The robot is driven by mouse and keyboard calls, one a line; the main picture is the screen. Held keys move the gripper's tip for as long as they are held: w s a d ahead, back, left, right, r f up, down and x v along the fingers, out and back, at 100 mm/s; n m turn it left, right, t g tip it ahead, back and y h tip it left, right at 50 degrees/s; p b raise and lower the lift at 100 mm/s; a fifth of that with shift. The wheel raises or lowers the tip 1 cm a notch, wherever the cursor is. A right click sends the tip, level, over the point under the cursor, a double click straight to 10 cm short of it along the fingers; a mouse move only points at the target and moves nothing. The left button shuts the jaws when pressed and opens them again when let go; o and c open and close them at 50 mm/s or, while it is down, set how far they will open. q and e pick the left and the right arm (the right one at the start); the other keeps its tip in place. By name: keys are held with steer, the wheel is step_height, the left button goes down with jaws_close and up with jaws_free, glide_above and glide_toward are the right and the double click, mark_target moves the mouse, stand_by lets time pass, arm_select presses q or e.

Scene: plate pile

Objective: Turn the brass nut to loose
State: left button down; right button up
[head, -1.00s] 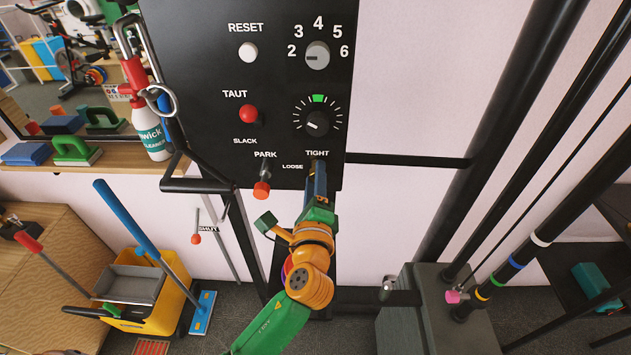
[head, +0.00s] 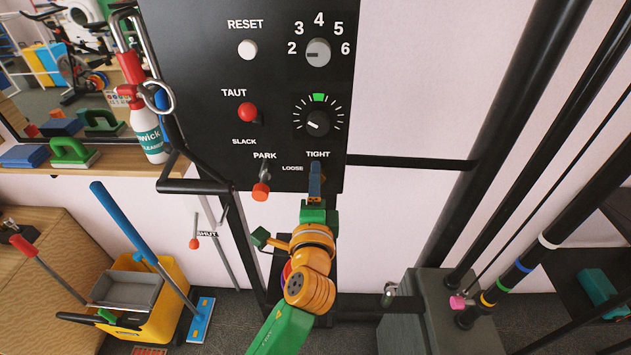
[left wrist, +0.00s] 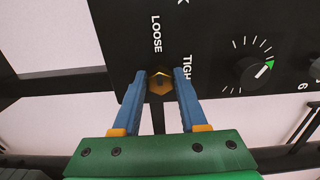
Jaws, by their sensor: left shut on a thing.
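The brass nut (left wrist: 160,82) is on the lower edge of the black panel, beside the words LOOSE and TIGHT. In the left wrist view it sits between the two blue fingers of my left gripper (left wrist: 161,77), which is shut on it. In the head view my left gripper (head: 315,170) reaches up to the panel's bottom edge just under TIGHT. There its fingers line up one behind the other and mostly hide the nut. My right gripper is in neither view.
The black panel (head: 190,60) also carries a PARK lever with an orange tip (head: 261,191), a red knob (head: 248,112), a white RESET button (head: 247,50) and two dials. A black bent handle (head: 195,186) juts out left of my gripper. A black horizontal bar (head: 410,163) runs right.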

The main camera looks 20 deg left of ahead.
arm_select(q)
steer(key=shift+c, duration=2.4)
jaws_free()
steer(key=b+v, duration=0.2)
steer(key=v, duration=0.5)
